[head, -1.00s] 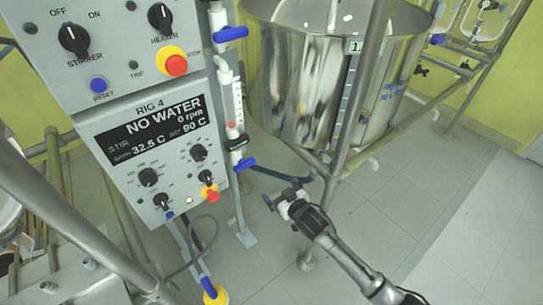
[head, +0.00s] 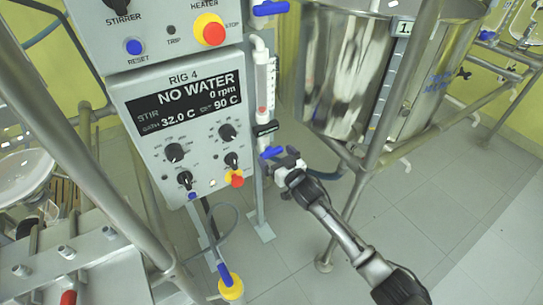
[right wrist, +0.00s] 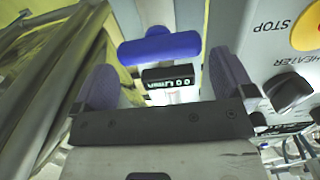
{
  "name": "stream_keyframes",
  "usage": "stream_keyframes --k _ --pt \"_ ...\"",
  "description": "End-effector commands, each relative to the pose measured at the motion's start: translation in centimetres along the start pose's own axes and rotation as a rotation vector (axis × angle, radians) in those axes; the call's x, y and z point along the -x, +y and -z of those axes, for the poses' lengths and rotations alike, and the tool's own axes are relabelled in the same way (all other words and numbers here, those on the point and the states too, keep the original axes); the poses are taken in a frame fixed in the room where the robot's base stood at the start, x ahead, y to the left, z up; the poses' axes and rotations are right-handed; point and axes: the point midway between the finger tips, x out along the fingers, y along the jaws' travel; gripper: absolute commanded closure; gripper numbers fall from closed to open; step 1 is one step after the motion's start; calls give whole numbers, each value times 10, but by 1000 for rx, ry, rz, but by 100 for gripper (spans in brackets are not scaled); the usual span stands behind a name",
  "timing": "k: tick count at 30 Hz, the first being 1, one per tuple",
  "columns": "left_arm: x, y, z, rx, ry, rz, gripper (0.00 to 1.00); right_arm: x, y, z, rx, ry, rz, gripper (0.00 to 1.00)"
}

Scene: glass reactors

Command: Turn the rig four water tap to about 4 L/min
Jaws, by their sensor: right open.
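The rig four water tap has a blue lever (head: 271,152) at the foot of the flow meter, right of the rig panel. In the right wrist view the blue lever (right wrist: 160,48) lies crosswise, beyond and between my finger pads. My right gripper (head: 281,163) is open, close in front of the lever; I cannot tell whether it touches it. It also shows in the right wrist view (right wrist: 165,85). A small black flow readout (head: 265,129) sits just above the tap; it appears upside down in the wrist view, with digits like 0.0 L/min. My left gripper is out of view.
The RIG 4 panel (head: 190,120) reads NO WATER, 0 rpm, 32.0 C. Its red stop button (head: 210,31) is near the gripper's side in the wrist view. A second blue lever (head: 270,8) is above the flow meter (head: 266,85). A steel vessel (head: 340,75) stands right.

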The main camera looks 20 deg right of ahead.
Motion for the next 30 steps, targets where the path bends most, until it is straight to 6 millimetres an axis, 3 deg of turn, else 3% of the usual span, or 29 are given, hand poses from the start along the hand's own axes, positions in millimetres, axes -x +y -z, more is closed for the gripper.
stream_keyframes --k 9,22,30 --pt "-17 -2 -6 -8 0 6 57 -30 -1 -1 -2 1 1 0" --pt "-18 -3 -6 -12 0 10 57 -34 0 0 -1 0 0 0" --pt "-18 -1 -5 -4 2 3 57 -34 0 0 -1 0 0 25"
